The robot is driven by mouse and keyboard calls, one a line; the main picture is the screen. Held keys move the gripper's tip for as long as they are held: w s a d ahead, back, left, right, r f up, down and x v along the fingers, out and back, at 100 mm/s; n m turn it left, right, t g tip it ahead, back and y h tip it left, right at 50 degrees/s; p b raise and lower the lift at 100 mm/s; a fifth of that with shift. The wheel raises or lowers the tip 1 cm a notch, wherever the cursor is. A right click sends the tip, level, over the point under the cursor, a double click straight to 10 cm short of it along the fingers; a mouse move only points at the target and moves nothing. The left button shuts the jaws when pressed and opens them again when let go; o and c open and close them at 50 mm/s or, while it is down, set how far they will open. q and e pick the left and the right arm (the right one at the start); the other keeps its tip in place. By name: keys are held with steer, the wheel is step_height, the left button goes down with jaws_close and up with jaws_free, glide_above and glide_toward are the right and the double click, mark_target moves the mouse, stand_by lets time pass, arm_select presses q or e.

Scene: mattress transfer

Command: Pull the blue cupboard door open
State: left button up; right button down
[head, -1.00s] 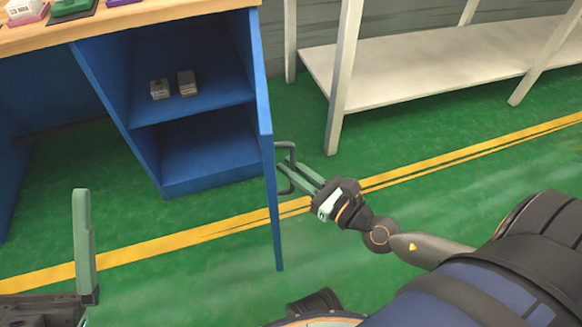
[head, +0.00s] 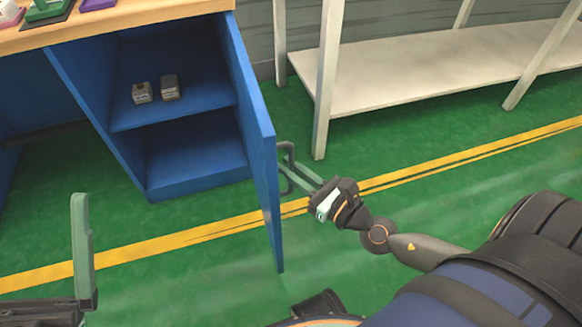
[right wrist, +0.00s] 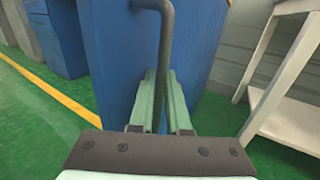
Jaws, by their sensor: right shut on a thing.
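The blue cupboard (head: 160,65) stands under a wooden worktop, and its interior with a shelf shows in the head view. Its blue door (head: 262,150) stands swung out from the right side, seen nearly edge-on. A dark bar handle (head: 290,158) sits on the door's outer face; it also shows in the right wrist view (right wrist: 167,45). My right gripper (head: 298,174) is shut on the handle, its green fingers (right wrist: 163,95) around the bar. My left gripper (head: 84,250) is at the lower left, away from the cupboard; only one green finger shows clearly.
Small items lie on the worktop (head: 140,22). Green floor in front is clear.

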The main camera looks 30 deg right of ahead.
stand_by(0.3)
steer(key=c, duration=1.2)
jaws_free()
steer(key=shift+o, duration=0.2)
steer(key=shift+s, duration=0.15)
steer(key=b+v, duration=0.1)
steer(key=v, duration=1.1)
steer(key=shift+s, duration=0.15)
